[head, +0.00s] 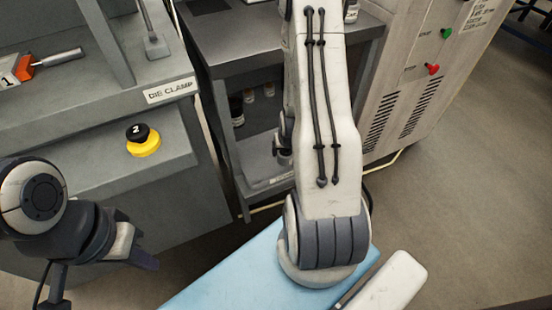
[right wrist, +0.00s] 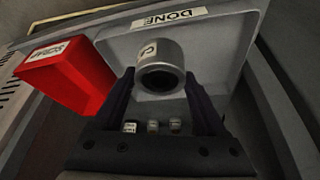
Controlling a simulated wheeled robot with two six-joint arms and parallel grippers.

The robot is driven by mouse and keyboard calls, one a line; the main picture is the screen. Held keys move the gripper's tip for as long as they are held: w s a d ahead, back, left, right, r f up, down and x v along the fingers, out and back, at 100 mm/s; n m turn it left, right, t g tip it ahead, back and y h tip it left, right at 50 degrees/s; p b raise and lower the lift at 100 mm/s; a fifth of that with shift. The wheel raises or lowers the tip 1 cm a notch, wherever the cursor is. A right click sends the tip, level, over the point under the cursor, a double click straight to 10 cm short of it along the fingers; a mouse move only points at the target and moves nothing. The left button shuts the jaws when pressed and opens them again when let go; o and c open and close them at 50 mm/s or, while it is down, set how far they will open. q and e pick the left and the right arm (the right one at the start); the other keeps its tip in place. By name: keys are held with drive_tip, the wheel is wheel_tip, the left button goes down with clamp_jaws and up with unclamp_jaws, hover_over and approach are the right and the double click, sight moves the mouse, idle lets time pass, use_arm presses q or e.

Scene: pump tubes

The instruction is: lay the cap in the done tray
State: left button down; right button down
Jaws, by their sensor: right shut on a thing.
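The cap (right wrist: 160,78) is a grey metal ring-like cylinder with a dark round opening facing the camera and a small dark mark on its side. My right gripper (right wrist: 160,84) is shut on it, a finger on each side. The done tray (right wrist: 222,48) is grey with raised walls and a label reading DONE at its far edge. The cap shows over the tray's floor; I cannot tell whether it touches it. In the head view my right arm hides the cap and tray. My left gripper (head: 135,252) hangs at the lower left, away from them; its jaw opening is unclear.
A red bin (right wrist: 68,82) with a white label stands left of the tray. Several small vials (right wrist: 152,127) show below the gripper's fingers. The die clamp bench (head: 165,150) with a yellow-and-black knob (head: 143,140) is at left. A vented cabinet (head: 410,90) stands at right.

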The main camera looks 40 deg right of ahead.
drive_tip(key=w+f, duration=0.2)
drive_tip(key=w, duration=0.1)
drive_tip(key=w+f, duration=0.1)
drive_tip(key=w, duration=0.1)
drive_tip(key=shift+b, duration=0.4)
wheel_tip(320, 180, down, 4)
drive_tip(key=shift+f+b, duration=0.1)
drive_tip(key=shift+b, duration=0.65)
unclamp_jaws()
drive_tip(key=shift+f, duration=0.1)
